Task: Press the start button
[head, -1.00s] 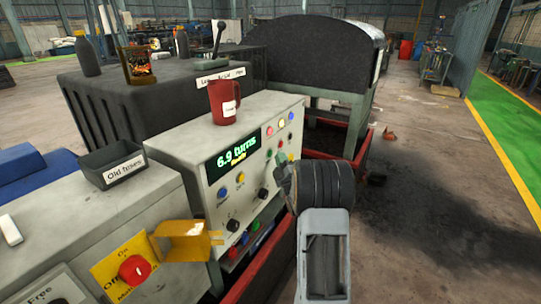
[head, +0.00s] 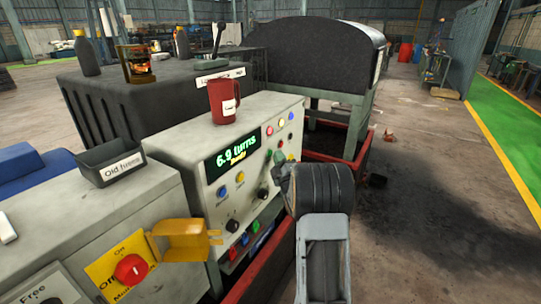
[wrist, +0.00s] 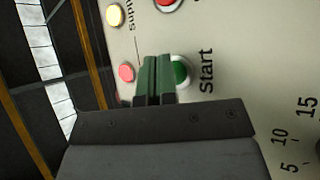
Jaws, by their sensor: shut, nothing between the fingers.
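The start button (wrist: 182,73) is round and green in a pale ring, with the word Start printed beside it in the wrist view. My gripper (wrist: 155,60) is shut and empty. Its green fingers lie beside the button in that view and overlap part of it. I cannot tell whether they touch it. In the head view my gripper (head: 279,158) is at the right part of the grey control panel (head: 205,150), where it hides the button. The panel's display (head: 236,154) reads 6.9 turns, with a smaller yellow line that looks like Ready.
A pink-red button (wrist: 126,73) and a yellow one (wrist: 115,15) lie near the fingers. A red mug (head: 222,98) stands on the panel's top. An orange bracket (head: 182,240) juts out near the red rotary switch (head: 131,268). Open floor lies to the right.

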